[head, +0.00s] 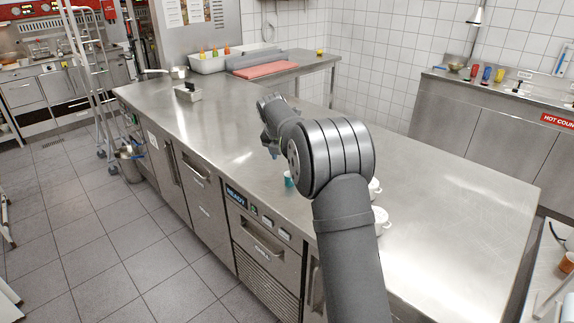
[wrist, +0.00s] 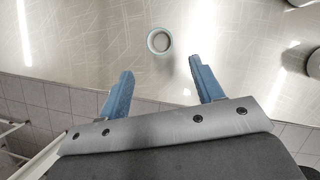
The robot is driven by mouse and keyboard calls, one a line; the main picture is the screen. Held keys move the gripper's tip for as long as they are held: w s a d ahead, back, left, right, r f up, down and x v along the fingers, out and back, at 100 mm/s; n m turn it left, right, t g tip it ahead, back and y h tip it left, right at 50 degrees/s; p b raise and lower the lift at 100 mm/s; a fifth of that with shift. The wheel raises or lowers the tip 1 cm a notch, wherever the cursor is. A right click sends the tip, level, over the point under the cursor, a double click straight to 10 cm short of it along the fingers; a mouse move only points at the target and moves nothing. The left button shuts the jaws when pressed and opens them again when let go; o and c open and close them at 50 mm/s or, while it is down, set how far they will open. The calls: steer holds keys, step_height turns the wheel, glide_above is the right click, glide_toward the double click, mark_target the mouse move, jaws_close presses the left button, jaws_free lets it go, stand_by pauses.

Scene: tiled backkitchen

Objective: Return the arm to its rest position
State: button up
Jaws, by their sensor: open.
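My gripper (wrist: 161,86) shows in the wrist view with its two blue fingers spread apart and nothing between them. In the head view my arm reaches over the near edge of the steel counter (head: 430,200), and the gripper is mostly hidden behind my own arm links. A small teal cup (head: 289,180) stands on the counter below the gripper. It also shows in the wrist view as a round rim (wrist: 159,41), ahead of the fingertips and apart from them.
Two white pots (head: 381,220) stand on the counter, partly behind my arm. A metal container (head: 187,92) sits at the counter's far left, and a red board (head: 267,69) lies at the back. The counter's right part is clear.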

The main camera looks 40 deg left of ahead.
steer(key=shift+s+d+r, duration=0.1)
steer(key=shift+s+r, duration=0.1)
steer(key=shift+r, duration=0.35)
steer(key=shift+f, duration=0.1)
steer(key=x, duration=1.2)
steer(key=shift+f, duration=0.2)
step_height(320, 180, up, 3)
steer(key=shift+f, duration=0.15)
steer(key=shift+r, duration=0.65)
steer(key=shift+f, duration=0.1)
